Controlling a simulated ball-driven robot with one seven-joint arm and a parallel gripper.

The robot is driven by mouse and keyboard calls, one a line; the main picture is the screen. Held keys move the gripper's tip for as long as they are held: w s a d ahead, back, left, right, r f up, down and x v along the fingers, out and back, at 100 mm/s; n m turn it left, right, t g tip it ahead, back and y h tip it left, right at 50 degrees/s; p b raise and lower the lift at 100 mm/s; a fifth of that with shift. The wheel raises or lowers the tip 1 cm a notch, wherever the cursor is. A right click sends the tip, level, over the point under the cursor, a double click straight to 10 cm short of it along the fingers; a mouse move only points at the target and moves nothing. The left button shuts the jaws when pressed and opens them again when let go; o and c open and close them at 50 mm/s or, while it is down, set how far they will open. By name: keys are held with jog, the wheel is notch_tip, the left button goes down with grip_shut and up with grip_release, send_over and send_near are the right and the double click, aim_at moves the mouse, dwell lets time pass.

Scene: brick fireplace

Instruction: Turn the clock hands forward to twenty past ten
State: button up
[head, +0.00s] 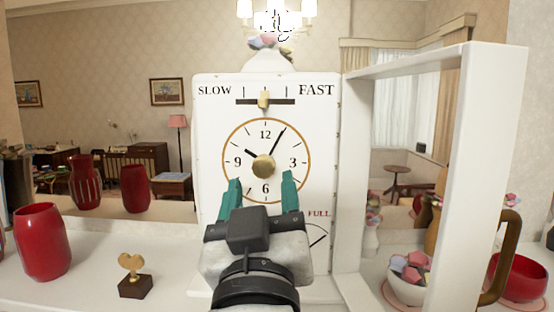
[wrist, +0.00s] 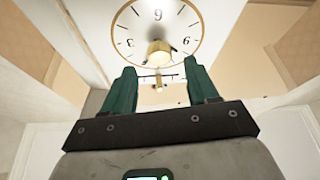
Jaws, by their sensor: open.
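The white clock (head: 210,130) stands on the mantel with its dial (head: 240,135) facing me. The short hand (head: 252,154) points near 10 and the long hand (head: 277,142) points near 1. A round brass knob (head: 263,166) sits at the dial's centre; it also shows in the wrist view (wrist: 158,52). My gripper (head: 262,180) is open and empty, its two green fingers in front of the lower dial on either side below the knob. In the wrist view my gripper (wrist: 160,68) points toward the dial, with the knob between and beyond the fingertips.
A brass slider (head: 263,99) sits on the SLOW–FAST slot. The clock's white framed door (head: 450,180) stands open at right. A small gold heart trophy (head: 132,268) and a red vase (head: 41,242) stand at left. A white bowl (head: 408,291) is at right.

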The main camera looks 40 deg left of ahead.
aim_at(263, 169)
jog(key=shift+p+x, duration=0.6)
jog(key=shift+x, duration=1.65)
jog(key=shift+f, duration=0.1)
jog(key=c, duration=1)
